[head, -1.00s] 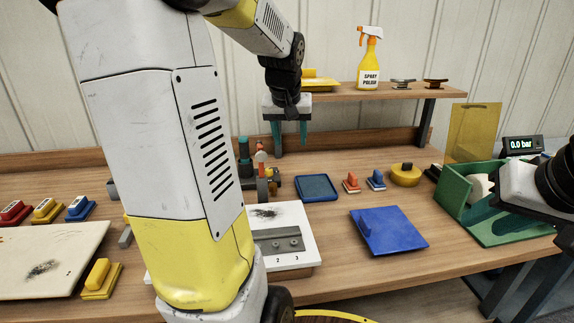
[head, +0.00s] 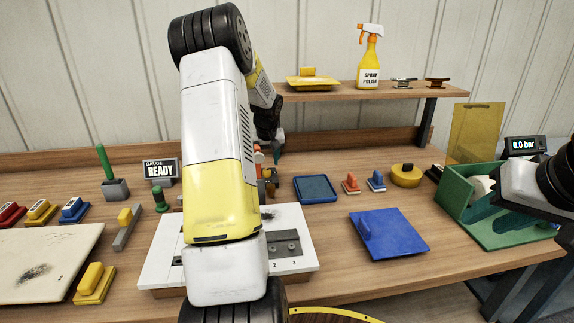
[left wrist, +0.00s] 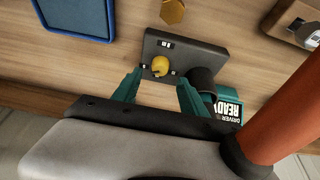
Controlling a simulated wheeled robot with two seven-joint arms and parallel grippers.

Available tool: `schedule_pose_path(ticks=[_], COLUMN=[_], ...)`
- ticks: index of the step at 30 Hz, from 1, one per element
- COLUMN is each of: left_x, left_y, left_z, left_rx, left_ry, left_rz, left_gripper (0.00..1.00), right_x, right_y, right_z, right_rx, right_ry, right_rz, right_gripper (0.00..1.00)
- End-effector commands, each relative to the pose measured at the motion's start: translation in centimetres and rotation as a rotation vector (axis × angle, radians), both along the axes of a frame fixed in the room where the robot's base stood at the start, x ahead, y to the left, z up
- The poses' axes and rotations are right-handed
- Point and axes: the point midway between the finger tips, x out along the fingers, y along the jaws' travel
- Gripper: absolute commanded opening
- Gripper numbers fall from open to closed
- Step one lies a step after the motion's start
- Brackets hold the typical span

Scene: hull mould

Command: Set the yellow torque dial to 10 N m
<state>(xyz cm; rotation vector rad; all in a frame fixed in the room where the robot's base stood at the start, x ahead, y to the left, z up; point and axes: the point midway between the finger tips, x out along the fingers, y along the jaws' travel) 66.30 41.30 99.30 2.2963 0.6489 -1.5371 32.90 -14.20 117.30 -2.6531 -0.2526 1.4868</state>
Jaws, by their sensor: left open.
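The yellow torque dial (left wrist: 161,66) is a small round knob on a dark grey block (left wrist: 205,56) in the left wrist view. Small white marks sit around it, but its setting is not legible. My left gripper (left wrist: 160,76) is open, with its teal fingers on either side of the dial and apart from each other. In the head view my left gripper (head: 277,144) is mostly hidden behind my own arm. A teal driver body (left wrist: 222,106) reads "DRIVER READY", with an orange handle (left wrist: 284,112) beside it. My right gripper (head: 507,215) is open at the green box.
A blue tray (head: 315,203) lies near the dial area; it also shows in the left wrist view (left wrist: 75,38). A yellow hexagonal piece (left wrist: 173,12) is close to the grey block. The green box (head: 520,236), blue plate (head: 390,247) and white board (head: 300,262) occupy the bench. A shelf (head: 360,94) runs behind.

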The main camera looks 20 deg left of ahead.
Motion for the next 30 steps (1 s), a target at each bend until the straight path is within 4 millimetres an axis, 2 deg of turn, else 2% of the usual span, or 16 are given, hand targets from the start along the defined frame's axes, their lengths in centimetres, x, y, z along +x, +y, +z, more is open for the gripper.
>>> schedule_pose_path(ticks=[3, 7, 12, 20, 23, 28, 30], left_x=[0.7, 1.3, 1.7, 1.7, 1.7, 1.7, 1.7], left_y=[0.4, 0.8, 1.0, 1.0, 1.0, 1.0, 1.0], left_z=[-2.2, -3.7, -4.6, -4.7, -4.7, -4.6, -4.6], left_rx=[-0.001, 0.000, 0.000, 0.000, 0.000, 0.001, 0.001], left_ry=[0.002, 0.000, -0.001, -0.001, -0.001, -0.001, -0.001], left_rz=[0.001, -0.001, 0.000, 0.000, 0.000, 0.000, 0.000], left_gripper=[0.50, 0.50, 0.50, 0.50, 0.35, 0.01, 0.00], right_x=[0.0, 0.0, 0.0, 0.0, 0.0, 0.0, 0.0], right_y=[0.0, 0.0, 0.0, 0.0, 0.0, 0.0, 0.0], right_z=[0.0, 0.0, 0.0, 0.0, 0.0, 0.0, 0.0], right_rx=[0.000, 0.000, 0.000, 0.000, 0.000, 0.000, 0.000], right_ry=[0.000, 0.000, 0.000, 0.000, 0.000, 0.000, 0.000], right_rz=[0.000, 0.000, 0.000, 0.000, 0.000, 0.000, 0.000], right_gripper=[0.36, 0.36, 0.36, 0.36, 0.36, 0.36, 0.36])
